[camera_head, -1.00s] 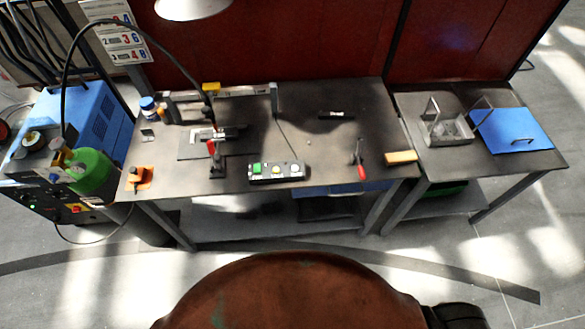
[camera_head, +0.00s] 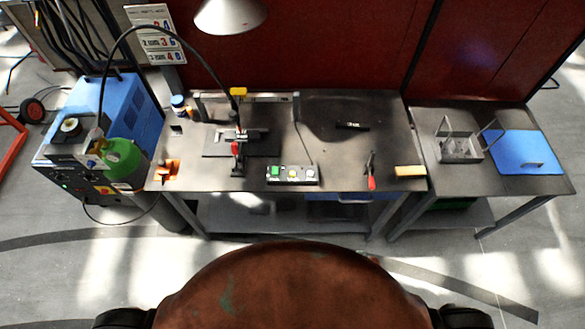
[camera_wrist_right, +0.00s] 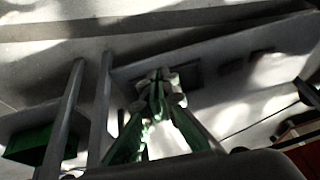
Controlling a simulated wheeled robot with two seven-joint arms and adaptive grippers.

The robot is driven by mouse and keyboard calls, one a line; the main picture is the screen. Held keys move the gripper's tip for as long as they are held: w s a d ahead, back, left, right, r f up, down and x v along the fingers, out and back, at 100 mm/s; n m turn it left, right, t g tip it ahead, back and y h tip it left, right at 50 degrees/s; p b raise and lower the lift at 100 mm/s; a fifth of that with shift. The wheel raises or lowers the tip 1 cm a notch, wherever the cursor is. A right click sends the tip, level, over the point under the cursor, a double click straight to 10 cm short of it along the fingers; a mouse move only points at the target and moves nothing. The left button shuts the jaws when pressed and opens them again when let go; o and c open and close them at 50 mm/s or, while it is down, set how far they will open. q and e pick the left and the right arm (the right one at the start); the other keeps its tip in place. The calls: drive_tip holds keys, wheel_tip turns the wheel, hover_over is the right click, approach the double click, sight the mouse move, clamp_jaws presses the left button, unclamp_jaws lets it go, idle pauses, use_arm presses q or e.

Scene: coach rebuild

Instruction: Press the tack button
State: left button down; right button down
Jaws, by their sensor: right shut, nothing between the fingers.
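A dark button box (camera_head: 300,184) lies near the front edge of the main workbench in the head view. It carries a green button (camera_head: 274,170), a yellow button (camera_head: 292,175) and a pale button (camera_head: 310,173). Any labels are too small to read, so I cannot tell which is the tack button. My right gripper (camera_wrist_right: 160,80) shows in the right wrist view, its fingers together and empty. No button box is visible there. Neither gripper shows in the head view, and my left gripper is out of sight.
A clamp fixture with a red handle (camera_head: 236,148) stands left of the box on the workbench (camera_head: 350,160). A red-handled tool (camera_head: 371,182) and a tan block (camera_head: 409,171) lie to the right. A lamp (camera_head: 230,15) hangs above. A green cylinder (camera_head: 124,160) stands at left.

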drive_tip(key=w+a+r+t+y+p, duration=0.1)
drive_tip(key=w+a+r+p, duration=0.15)
drive_tip(key=w+r, duration=0.35)
drive_tip(key=w+a+r+p, duration=0.2)
drive_tip(key=w+a+r, duration=0.2)
drive_tip(key=r, duration=0.5)
wheel_tip(320, 180, up, 32)
drive_tip(key=m+t+y+p, duration=0.2)
drive_tip(key=y+p, duration=0.2)
drive_tip(key=p, duration=0.5)
hover_over(294, 174)
drive_tip(key=shift+s+f, duration=0.1)
wheel_tip(294, 174, down, 8)
drive_tip(key=b, duration=0.8)
drive_tip(key=shift+r, duration=0.25)
drive_tip(key=shift+f+b, duration=0.35)
drive_tip(key=shift+f, duration=0.3)
drive_tip(key=shift+f, duration=0.1)
